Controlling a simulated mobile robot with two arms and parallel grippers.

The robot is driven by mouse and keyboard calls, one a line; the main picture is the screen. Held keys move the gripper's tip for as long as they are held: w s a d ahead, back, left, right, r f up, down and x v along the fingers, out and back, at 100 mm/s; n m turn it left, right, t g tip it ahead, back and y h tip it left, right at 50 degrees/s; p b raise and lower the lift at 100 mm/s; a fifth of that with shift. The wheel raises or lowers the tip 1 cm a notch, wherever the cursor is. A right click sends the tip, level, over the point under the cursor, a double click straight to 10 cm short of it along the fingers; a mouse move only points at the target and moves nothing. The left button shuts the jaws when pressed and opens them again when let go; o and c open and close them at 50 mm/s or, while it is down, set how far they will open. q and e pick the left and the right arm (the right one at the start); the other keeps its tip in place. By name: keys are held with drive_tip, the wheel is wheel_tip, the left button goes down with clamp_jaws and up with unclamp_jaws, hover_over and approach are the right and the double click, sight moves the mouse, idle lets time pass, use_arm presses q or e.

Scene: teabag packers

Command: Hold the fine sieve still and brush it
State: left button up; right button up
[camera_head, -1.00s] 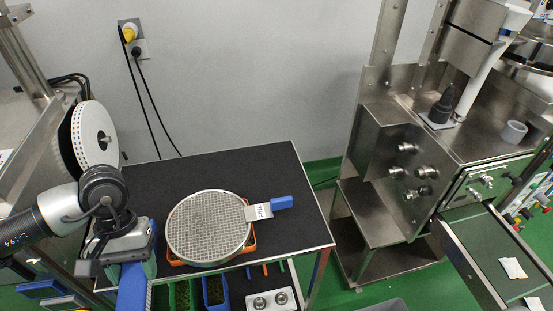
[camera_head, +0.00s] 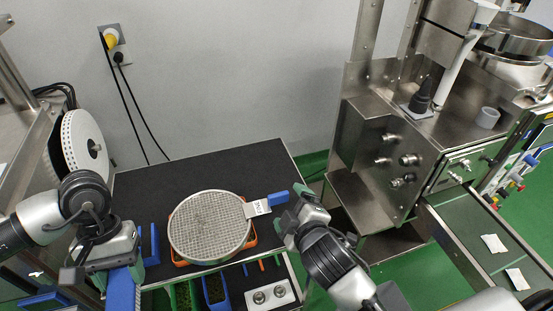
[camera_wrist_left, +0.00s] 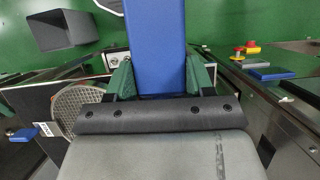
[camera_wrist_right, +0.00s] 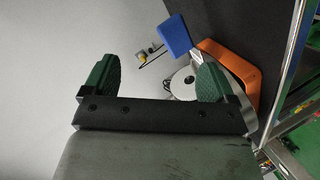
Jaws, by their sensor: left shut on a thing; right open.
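The fine sieve (camera_head: 209,227) is a round mesh disc with a metal rim, lying on an orange holder (camera_head: 250,240) on the black table. Its short blue handle (camera_head: 279,198) points right; it also shows in the right wrist view (camera_wrist_right: 176,35). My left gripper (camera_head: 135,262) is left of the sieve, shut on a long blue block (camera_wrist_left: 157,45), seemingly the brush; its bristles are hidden. My right gripper (camera_head: 297,207) is open just right of the sieve handle, with no contact seen. In the right wrist view the handle lies beyond the open fingers (camera_wrist_right: 156,72).
The black table top (camera_head: 200,168) is clear behind the sieve. Below its front edge are green and blue bins (camera_head: 214,290) and a white holder (camera_head: 268,295). A steel machine (camera_head: 385,130) stands to the right; a white reel (camera_head: 85,145) is at left.

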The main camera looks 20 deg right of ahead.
use_arm(q)
drive_tip(key=shift+w+d, duration=0.1)
use_arm(e)
drive_tip(key=w+a+r+n+t+y, duration=0.2)
drive_tip(key=a+r+n+y, duration=0.4)
drive_tip(key=r+n, duration=0.25)
drive_tip(key=w+a+r+n+t+y, duration=0.2)
drive_tip(key=a+r+n+y, duration=0.4)
drive_tip(key=n, duration=0.4)
drive_tip(key=s+a+r+n+g+y, duration=0.4)
drive_tip(key=n+g+y, duration=0.35)
drive_tip(key=n, duration=0.55)
use_arm(q)
drive_tip(key=shift+r, duration=0.1)
use_arm(e)
drive_tip(key=n+g+h, duration=1.1)
drive_tip(key=n+h, duration=0.9)
drive_tip(key=n, duration=0.9)
hover_over(278, 194)
wheel_tip(278, 194, down, 10)
use_arm(q)
wheel_tip(278, 194, up, 2)
drive_tip(key=p, duration=0.2)
drive_tip(key=shift+r+p, duration=0.25)
drive_tip(key=shift+p, duration=0.1)
use_arm(e)
wheel_tip(278, 194, down, 12)
